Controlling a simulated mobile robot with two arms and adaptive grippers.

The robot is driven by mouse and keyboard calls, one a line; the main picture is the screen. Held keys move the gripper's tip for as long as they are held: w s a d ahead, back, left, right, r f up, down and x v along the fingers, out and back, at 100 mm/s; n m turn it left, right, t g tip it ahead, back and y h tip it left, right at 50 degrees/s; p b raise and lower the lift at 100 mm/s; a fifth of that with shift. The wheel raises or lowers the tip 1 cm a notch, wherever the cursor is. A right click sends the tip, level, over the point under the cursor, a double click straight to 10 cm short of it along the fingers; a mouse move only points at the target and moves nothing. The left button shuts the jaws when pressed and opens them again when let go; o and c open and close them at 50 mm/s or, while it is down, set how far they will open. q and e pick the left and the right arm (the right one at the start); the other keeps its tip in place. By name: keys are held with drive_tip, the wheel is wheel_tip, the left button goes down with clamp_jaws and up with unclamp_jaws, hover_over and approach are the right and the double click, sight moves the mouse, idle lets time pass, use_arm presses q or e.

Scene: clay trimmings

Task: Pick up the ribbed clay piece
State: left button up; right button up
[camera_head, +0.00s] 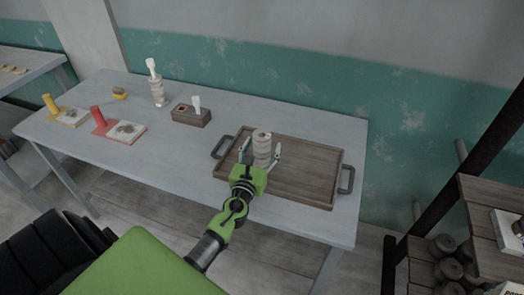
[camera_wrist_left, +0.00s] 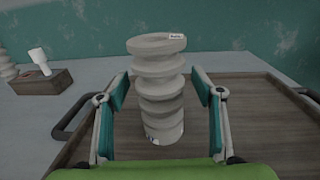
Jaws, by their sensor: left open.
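The ribbed clay piece (camera_head: 262,146) is a pale, upright ringed cylinder standing on the wooden tray (camera_head: 310,172), near its left end. In the left wrist view the ribbed clay piece (camera_wrist_left: 160,88) stands straight ahead, with a small label on its top rim. My left gripper (camera_head: 260,152) is open, with its fingers on either side of the piece. In the left wrist view the left gripper (camera_wrist_left: 162,95) shows gaps between both fingers and the piece. My right gripper is not in view.
The tray's dark handles (camera_head: 347,180) stick out at both ends. Left on the table are a wooden box (camera_head: 191,115) with a white-topped item, another ribbed piece (camera_head: 157,90), a red-handled board (camera_head: 122,131) and a yellow-handled one (camera_head: 70,117). The tray's right side is clear.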

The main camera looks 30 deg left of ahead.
use_arm(q)
drive_tip(key=c, duration=1.4)
drive_tip(key=shift+r, duration=0.1)
drive_tip(key=c, duration=0.3)
drive_tip(key=shift+c, duration=0.2)
